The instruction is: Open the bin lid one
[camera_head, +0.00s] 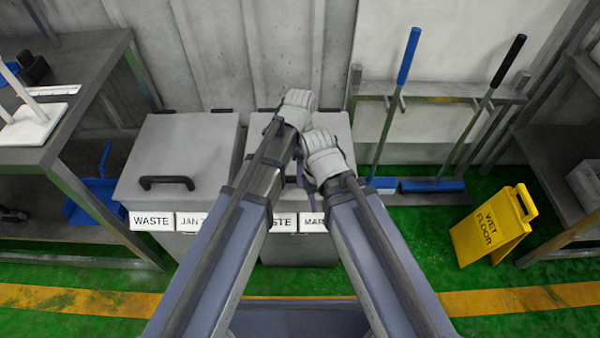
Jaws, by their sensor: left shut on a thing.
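Two grey waste bins stand side by side against the wall. The left bin's lid (185,150) is down, with a black handle (167,182) near its front edge. The right bin's lid (340,130) looks down too and is largely covered by my arms. My left gripper (303,178) is at the front part of the right lid, where its handle sits, and is shut on that handle. The handle itself is mostly hidden. My right arm's white wrist is just right of it, over the same lid; the right gripper's fingers are hidden.
A metal shelf (80,75) with a blue dustpan (97,190) stands at the left. A yellow wet floor sign (490,225) stands on the green floor. Labels (152,221) front the bins.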

